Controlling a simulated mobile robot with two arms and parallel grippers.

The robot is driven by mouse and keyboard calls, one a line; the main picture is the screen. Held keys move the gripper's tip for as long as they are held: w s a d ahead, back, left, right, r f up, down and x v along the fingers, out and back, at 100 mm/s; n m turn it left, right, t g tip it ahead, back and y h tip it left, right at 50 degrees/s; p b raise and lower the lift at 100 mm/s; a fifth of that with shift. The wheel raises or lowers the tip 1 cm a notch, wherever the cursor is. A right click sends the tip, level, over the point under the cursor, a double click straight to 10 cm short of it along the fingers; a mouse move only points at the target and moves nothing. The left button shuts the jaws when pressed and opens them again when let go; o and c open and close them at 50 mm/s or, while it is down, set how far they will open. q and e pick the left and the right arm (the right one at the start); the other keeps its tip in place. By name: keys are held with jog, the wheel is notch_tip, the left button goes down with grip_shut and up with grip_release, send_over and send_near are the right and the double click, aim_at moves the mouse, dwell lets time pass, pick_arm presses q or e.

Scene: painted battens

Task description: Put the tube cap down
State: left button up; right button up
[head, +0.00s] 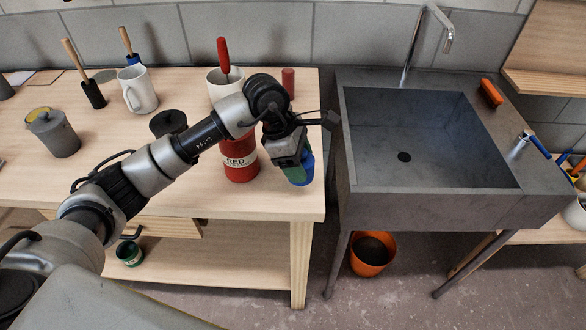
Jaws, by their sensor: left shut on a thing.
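My left gripper (289,158) points down over the right front part of the workbench (210,203). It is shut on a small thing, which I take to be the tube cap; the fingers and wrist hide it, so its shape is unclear. A blue and green item (302,172) shows right at the fingertips, partly covered by the gripper. I cannot tell how much of it is held and how much stands on the bench. My right gripper is not in view.
A red tin marked RED (240,160) stands just left of the gripper. Mugs (138,90), a grey lidded pot (52,133) and a dark round pot (168,122) stand farther left. A grey sink (420,140) is beyond the bench's right edge. The bench's front strip is clear.

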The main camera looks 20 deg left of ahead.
pick_arm(q)
jog(key=shift+w+a+f, duration=0.25)
jog(key=shift+a+f, duration=0.2)
jog(key=shift+a, duration=0.3)
jog(key=shift+f, duration=0.25)
notch_tip(320, 180, down, 3)
jog(key=shift+f+p, duration=0.1)
jog(key=shift+p, duration=0.65)
jog(key=shift+f, duration=0.2)
jog(key=shift+f+b, duration=0.25)
jog(key=shift+b, duration=0.1)
jog(key=o, duration=0.9)
jog(key=shift+r, duration=0.1)
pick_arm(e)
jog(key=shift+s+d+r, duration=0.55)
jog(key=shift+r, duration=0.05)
